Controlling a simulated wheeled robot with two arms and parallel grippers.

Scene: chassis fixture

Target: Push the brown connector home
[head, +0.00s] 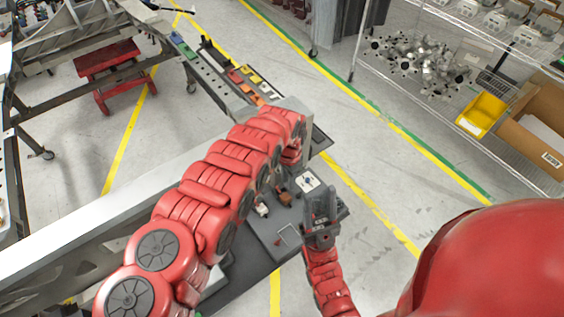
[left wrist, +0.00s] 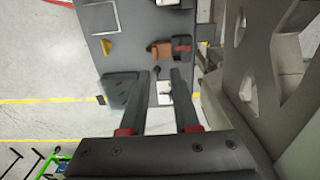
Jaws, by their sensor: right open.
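The brown connector (left wrist: 160,48) sits against a black housing (left wrist: 182,47) on the grey board, ahead of my left fingertips in the left wrist view. How deep it sits I cannot tell. In the head view the brown connector (head: 285,197) shows small beside my left arm. My left gripper (left wrist: 161,74) is open, with a gap between its two dark fingers and nothing held. In the head view its fingers are hidden behind the arm. My right gripper (head: 320,195) is open and empty, over the board's right part.
A white connector (head: 262,209) and a white-topped block (head: 308,181) are on the board. A yellow piece (left wrist: 108,46) shows in the left wrist view. Coloured bins (head: 249,79) line the far rail. A wire shelf with a yellow bin (head: 482,114) stands right.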

